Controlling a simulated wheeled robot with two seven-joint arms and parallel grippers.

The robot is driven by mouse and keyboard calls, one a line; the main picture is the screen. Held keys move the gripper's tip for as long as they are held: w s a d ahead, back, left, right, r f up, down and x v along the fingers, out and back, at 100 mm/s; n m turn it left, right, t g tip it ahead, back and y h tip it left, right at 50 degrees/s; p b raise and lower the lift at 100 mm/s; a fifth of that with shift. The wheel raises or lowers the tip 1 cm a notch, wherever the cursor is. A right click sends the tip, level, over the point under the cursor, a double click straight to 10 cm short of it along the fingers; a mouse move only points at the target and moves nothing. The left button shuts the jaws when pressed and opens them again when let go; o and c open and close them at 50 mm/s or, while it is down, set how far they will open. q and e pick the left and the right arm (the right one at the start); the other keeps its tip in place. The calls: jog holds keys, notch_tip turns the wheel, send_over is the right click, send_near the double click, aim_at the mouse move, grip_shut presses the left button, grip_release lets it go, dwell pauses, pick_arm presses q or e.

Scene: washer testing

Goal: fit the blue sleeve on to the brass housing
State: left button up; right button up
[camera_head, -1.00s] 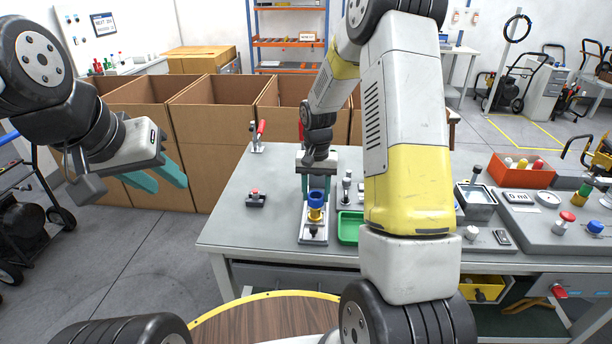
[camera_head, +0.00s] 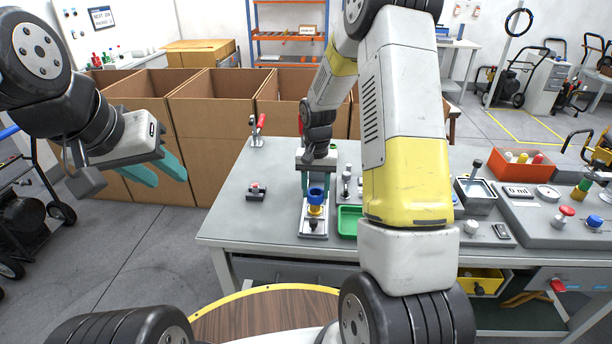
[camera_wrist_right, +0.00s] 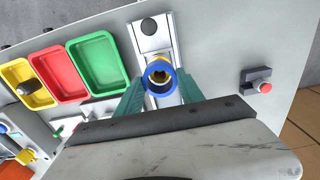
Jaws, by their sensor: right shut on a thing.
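The blue sleeve (camera_head: 316,193) is a short ring at the top of the brass housing (camera_head: 315,210), which stands upright on a metal fixture plate (camera_head: 313,231) near the table's front edge. My right gripper (camera_head: 317,187) is shut on the sleeve from behind. In the right wrist view the sleeve (camera_wrist_right: 150,67) lies between the teal fingers, with brass showing inside its ring. Brass also shows below the sleeve in the head view; I cannot tell how deep it sits. My left gripper (camera_head: 170,181) is open and empty, off the table at the left.
A green tray (camera_head: 349,222) is just right of the fixture. A small red-button box (camera_head: 256,191) stands to its left, and a red-handled clamp (camera_head: 258,130) behind. Cardboard boxes (camera_head: 210,138) line the table's far left.

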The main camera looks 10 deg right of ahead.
aim_at(315, 199)
jog(key=shift+f, duration=1.9)
jog(key=o, duration=1.4)
jog(key=shift+r, duration=0.1)
